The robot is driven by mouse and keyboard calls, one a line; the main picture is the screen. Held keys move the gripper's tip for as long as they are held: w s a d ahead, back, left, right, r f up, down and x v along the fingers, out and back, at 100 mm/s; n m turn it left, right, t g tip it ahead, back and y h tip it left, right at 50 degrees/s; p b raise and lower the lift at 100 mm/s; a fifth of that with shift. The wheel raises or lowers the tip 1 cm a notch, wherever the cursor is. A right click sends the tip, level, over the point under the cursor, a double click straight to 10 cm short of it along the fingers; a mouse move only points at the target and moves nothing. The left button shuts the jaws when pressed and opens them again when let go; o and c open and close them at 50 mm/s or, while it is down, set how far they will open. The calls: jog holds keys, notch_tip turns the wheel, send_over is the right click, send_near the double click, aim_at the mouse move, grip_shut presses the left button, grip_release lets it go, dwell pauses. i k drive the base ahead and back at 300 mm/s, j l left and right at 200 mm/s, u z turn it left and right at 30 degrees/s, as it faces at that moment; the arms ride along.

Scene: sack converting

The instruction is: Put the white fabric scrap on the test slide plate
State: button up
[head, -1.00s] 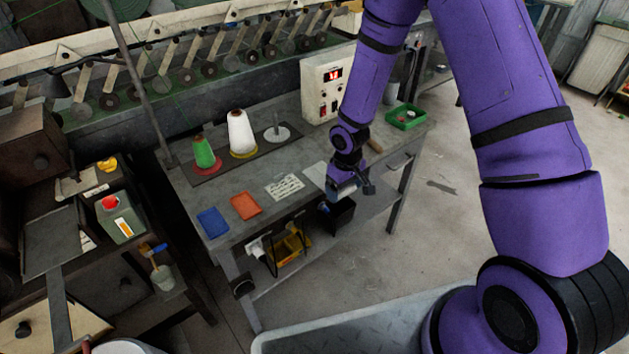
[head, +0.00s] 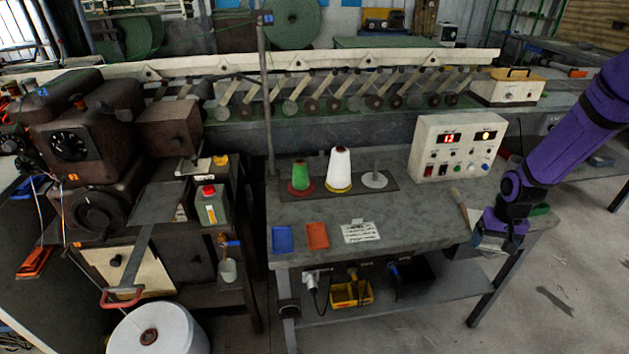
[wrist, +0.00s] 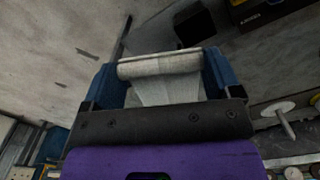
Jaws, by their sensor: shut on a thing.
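My gripper (head: 488,246) is at the right front of the workbench, over its edge. In the wrist view my gripper (wrist: 160,75) is shut on the white fabric scrap (wrist: 168,90), whose pale cloth shows between the blue fingers with a thick fold at the tips. A flat dark grey plate (head: 157,203) with a long strip running down from it stands by the brown machine at left; it looks like the test slide plate. It is bare and far to the left of my gripper.
On the workbench (head: 410,215) lie a blue scrap (head: 283,239), an orange scrap (head: 317,235) and a printed white card (head: 360,232). Green (head: 301,176) and white (head: 339,168) cones stand behind them. A control box (head: 457,148) stands at back right. A green-grey can (head: 211,206) stands beside the plate.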

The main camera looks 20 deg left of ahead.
aim_at(159, 202)
jog(key=u, duration=1.25)
